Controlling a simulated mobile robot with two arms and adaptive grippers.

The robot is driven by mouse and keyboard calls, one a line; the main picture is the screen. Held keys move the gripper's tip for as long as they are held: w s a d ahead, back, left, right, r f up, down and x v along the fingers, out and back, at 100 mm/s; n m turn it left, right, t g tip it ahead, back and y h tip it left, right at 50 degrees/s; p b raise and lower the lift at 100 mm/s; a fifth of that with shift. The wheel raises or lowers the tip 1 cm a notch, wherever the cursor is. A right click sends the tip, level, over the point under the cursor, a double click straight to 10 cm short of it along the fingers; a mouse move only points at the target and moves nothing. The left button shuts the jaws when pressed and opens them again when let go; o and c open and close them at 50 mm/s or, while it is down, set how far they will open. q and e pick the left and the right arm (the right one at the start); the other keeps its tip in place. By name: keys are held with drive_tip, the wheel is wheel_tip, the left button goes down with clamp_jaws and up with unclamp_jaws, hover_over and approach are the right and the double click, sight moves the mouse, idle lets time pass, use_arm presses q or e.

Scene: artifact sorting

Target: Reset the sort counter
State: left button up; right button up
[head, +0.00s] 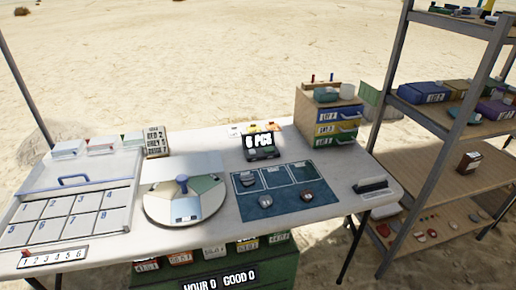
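A small dark device with a white-lettered display (261,148) stands at the back middle of the table. It reads "PCS" after one digit, which looks like 0 or 6. A number strip (53,257) marked 1 to 6 lies at the table's front left, with a small red marker (26,253) near the 1. Which of these is the sort counter is not labelled. Neither of my grippers is in view.
The white table (335,165) holds a numbered tray (130,200), a round sectioned turntable (172,205), a blue mat (275,210) with a few stones, a black-and-white block (371,185) and a drawer box (303,120). A shelf rack (425,172) stands at right.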

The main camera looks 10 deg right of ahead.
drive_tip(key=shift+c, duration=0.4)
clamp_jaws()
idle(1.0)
